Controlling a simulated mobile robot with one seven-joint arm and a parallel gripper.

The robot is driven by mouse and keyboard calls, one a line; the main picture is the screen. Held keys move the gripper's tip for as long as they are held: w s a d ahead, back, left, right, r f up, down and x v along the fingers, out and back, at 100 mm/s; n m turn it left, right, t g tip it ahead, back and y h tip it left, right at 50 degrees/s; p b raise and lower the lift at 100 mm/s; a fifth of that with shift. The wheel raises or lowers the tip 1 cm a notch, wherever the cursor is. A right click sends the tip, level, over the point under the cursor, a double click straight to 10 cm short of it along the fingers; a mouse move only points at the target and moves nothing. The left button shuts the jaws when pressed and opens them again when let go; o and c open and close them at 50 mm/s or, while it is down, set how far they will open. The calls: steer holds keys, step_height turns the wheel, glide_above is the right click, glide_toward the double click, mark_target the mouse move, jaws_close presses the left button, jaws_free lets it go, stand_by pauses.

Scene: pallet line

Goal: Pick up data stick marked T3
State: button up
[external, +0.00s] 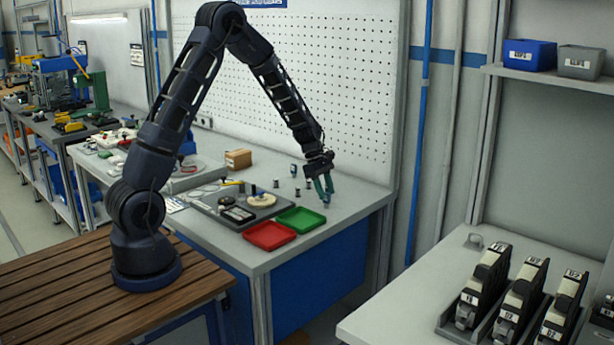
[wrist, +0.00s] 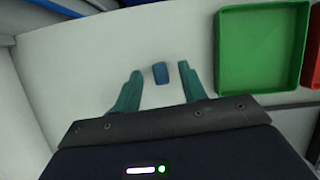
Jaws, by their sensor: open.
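A small blue block (wrist: 160,73), which may be the data stick, lies on the pale bench top in the wrist view. No T3 mark is readable on it. My gripper (wrist: 155,82) has its two green fingers apart, with the block showing in the gap between them, towards the fingertips. In the external view my gripper (external: 325,188) points down over the right part of the bench. A bluish spot just under the fingertips there is too small to tell clearly. Nothing is seen held.
A green tray (wrist: 221,50) is close to the right of my fingers, with a red tray (external: 269,236) beyond it. Several small dark upright pieces (external: 276,184) stand behind the trays. A grey fixture board (external: 215,205) is left of them. A pegboard (external: 330,80) backs the bench.

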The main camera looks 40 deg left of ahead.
mark_target(326, 193)
steer(key=x, duration=0.4)
jaws_close()
